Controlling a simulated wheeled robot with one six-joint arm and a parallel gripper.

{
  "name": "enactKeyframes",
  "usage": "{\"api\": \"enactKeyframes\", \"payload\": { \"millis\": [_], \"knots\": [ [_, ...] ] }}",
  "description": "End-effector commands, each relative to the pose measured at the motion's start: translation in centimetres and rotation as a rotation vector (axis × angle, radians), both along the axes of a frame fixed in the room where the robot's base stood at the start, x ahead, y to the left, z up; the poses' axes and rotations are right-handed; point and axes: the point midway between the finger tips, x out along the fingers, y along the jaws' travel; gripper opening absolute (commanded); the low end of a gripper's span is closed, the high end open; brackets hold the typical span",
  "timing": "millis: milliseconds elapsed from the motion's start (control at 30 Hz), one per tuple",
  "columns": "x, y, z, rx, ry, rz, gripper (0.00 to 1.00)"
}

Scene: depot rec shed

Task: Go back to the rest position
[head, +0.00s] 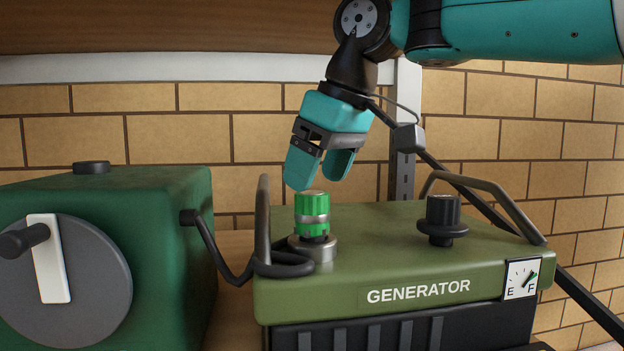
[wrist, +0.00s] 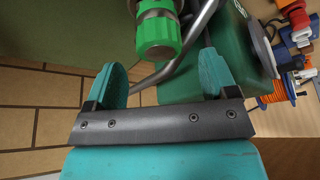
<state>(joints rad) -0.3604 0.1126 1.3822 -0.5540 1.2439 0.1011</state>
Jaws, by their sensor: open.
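My gripper (head: 320,176) is open and empty in the head view. It hangs from my teal arm just above a green hose connector (head: 312,213) with a grey band. The connector stands upright on a metal collar on top of the olive generator (head: 400,262). In the wrist view my gripper's two teal fingers (wrist: 162,85) are spread apart, and the green connector (wrist: 158,30) lies beyond their tips, not between them.
A black cap (head: 442,215) stands on the generator's right side. Bent metal handles (head: 264,220) rise at both ends. A dark green box (head: 150,220) with a crank is at the left. A brown shelf (head: 170,25) overhangs the back; a brick wall is behind.

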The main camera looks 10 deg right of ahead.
Motion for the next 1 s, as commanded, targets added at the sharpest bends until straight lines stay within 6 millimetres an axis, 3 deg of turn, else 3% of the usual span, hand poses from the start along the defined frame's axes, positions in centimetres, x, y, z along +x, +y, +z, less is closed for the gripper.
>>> {"api": "enactKeyframes", "payload": {
  "millis": [33, 200, 367, 567, 800, 1000],
  "knots": [
    [-0.2, -0.3, 1.4, 0.001, -0.002, 0.000, 0.79],
    [-0.8, -0.9, 3.2, 0.000, 0.001, -0.001, 0.79],
    [-2.0, -1.4, 2.2, 0.006, 0.032, -0.002, 0.79],
    [-6.8, -2.7, -3.5, 0.043, 0.144, -0.024, 0.79],
    [-14.4, -5.1, -11.4, 0.089, 0.260, -0.088, 0.79],
    [-19.6, -6.7, -16.0, 0.101, 0.314, -0.132, 0.79]
  ]
}}
